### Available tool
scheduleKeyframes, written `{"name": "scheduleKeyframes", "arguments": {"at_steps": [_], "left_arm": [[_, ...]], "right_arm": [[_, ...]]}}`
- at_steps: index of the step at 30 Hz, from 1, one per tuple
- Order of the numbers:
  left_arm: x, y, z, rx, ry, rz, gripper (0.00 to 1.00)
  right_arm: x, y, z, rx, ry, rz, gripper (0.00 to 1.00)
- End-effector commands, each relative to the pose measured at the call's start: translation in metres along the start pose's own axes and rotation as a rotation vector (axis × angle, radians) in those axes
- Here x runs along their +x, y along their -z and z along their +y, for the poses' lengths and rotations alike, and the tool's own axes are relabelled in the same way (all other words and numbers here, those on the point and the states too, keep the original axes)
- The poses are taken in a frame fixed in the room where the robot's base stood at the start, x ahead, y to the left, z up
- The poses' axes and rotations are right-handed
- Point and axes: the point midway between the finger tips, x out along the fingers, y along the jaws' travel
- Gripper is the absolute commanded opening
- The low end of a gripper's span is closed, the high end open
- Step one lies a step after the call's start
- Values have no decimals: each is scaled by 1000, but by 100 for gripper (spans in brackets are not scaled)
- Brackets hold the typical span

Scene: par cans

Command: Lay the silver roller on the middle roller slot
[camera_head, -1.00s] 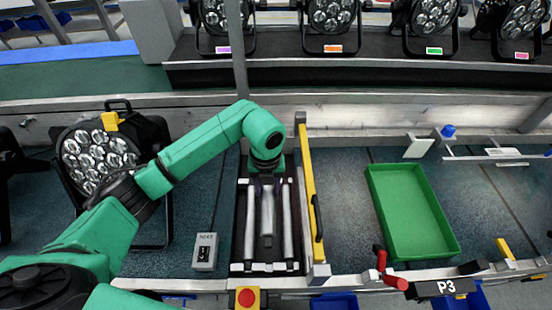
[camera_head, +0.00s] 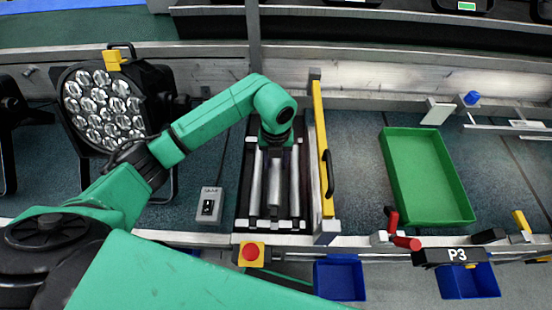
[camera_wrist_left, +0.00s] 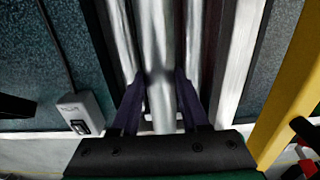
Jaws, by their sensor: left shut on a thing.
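The silver roller (camera_head: 274,178) lies lengthwise in the dark roller frame (camera_head: 242,212), between a left roller (camera_head: 256,178) and a right roller (camera_head: 294,182). My left gripper (camera_head: 276,143) is over the far half of the frame, pointing down. In the left wrist view, the two dark fingers (camera_wrist_left: 157,85) are shut on the silver roller (camera_wrist_left: 157,35), one on each side. The roller is parallel to its neighbours and in line with the middle slot. The slot's seats are hidden, so I cannot tell whether the roller rests in them or hangs just above. My right gripper is not in view.
A yellow bar (camera_head: 322,150) with a black handle stands right of the frame. A grey switch box (camera_head: 209,204) is to the left, a red button (camera_head: 250,253) in front. A green tray (camera_head: 425,175) is empty. A par can (camera_head: 103,105) stands at the left.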

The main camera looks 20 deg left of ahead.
Motion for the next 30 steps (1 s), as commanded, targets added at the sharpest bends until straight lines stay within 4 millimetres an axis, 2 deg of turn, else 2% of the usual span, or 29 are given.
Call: {"name": "scheduleKeyframes", "arguments": {"at_steps": [3,21,30], "left_arm": [[16,0,0,0,1,1,0],[74,0,-1,0,2,0,0],[77,0,-1,0,2,0,0]], "right_arm": [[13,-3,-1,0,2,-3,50],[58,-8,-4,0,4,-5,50],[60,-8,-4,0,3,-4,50]]}}
